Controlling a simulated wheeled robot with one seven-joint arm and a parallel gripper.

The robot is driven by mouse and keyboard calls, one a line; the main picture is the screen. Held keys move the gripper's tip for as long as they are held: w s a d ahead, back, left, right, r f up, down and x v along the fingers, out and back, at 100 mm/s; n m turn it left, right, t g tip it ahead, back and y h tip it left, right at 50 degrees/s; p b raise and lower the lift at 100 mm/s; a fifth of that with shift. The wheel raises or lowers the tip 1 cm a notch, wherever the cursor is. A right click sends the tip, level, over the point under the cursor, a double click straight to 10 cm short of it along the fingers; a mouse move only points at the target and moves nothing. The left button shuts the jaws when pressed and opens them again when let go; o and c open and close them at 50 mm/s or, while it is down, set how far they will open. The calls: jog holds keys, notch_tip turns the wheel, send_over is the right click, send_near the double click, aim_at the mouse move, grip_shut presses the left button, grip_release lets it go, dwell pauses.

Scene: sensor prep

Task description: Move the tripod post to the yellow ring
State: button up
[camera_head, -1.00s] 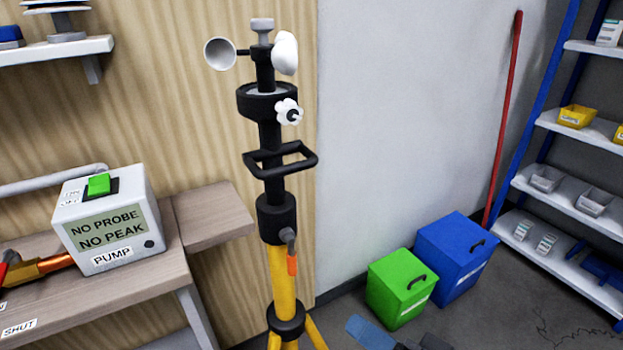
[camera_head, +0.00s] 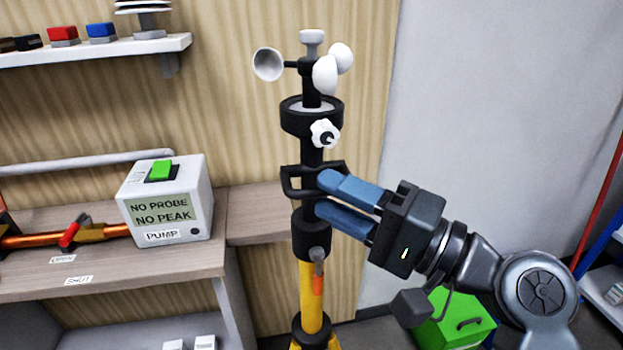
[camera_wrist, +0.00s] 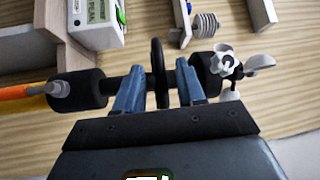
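The tripod post stands upright with a black upper section (camera_head: 311,158), white cups on top, a white knob and a yellow lower part (camera_head: 311,286). A black loop handle (camera_head: 292,183) sticks out from its middle. My gripper (camera_head: 321,194) comes from the right with its blue fingers at the handle, one above and one below. In the wrist view my gripper (camera_wrist: 160,84) has its fingers apart, with the handle (camera_wrist: 158,60) between them and gaps on both sides. The post's foot is cut off below. No yellow ring is in view.
A bench with a pump box (camera_head: 166,200) and copper pipe stands left of the post, under a shelf (camera_head: 95,56). A wooden wall is close behind. A green box (camera_head: 455,325) is on the floor at the lower right, partly behind my arm.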

aim_at(308, 183)
jog(key=shift+p+x, duration=0.3)
jog(key=shift+x, duration=2)
grip_shut()
jog(key=shift+r, duration=0.15)
